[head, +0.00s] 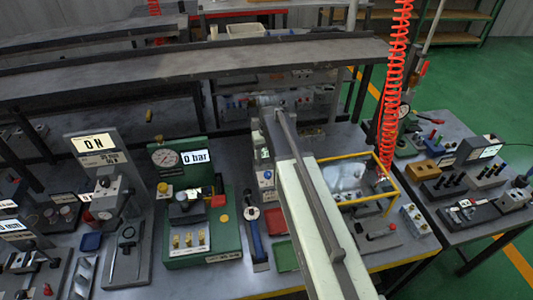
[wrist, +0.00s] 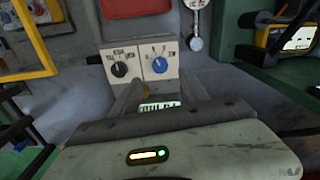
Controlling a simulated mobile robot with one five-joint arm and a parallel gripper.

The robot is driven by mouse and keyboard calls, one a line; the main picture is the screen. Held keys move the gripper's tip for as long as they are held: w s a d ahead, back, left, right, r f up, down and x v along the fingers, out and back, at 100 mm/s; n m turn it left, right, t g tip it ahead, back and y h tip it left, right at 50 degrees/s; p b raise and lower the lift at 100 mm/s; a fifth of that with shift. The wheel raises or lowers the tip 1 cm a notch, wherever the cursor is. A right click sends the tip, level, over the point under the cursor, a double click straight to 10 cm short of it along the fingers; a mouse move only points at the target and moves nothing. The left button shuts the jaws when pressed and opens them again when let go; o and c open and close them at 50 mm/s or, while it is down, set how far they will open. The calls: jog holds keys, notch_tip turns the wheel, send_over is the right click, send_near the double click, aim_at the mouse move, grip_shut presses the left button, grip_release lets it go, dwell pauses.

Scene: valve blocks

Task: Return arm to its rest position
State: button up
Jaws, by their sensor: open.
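My arm (head: 313,210) shows in the head view as a pale, long link with a dark grey bar along it. It reaches from the bottom edge up and leftward over the workbench. My gripper (wrist: 158,92) shows in the wrist view, its two grey fingers apart with nothing held between them. Beyond the fingers is a pale control block with a black knob (wrist: 120,69) and a blue knob (wrist: 159,65). I cannot tell whether the fingers touch the block. The gripper's fingertips are not clear in the head view.
A green gauge station (head: 200,235) reading 0 bar stands left of my arm. A yellow frame (head: 385,180) stands close on the right. A long grey shelf (head: 200,68) crosses behind the bench. Green floor (head: 490,90) is clear at right.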

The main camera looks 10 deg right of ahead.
jog(key=s+f+m+b, duration=0.1)
jog(key=s+f+b, duration=0.2)
jog(key=s, duration=1.1)
jog(key=shift+s+d+f, duration=0.3)
jog(key=shift+s, duration=0.1)
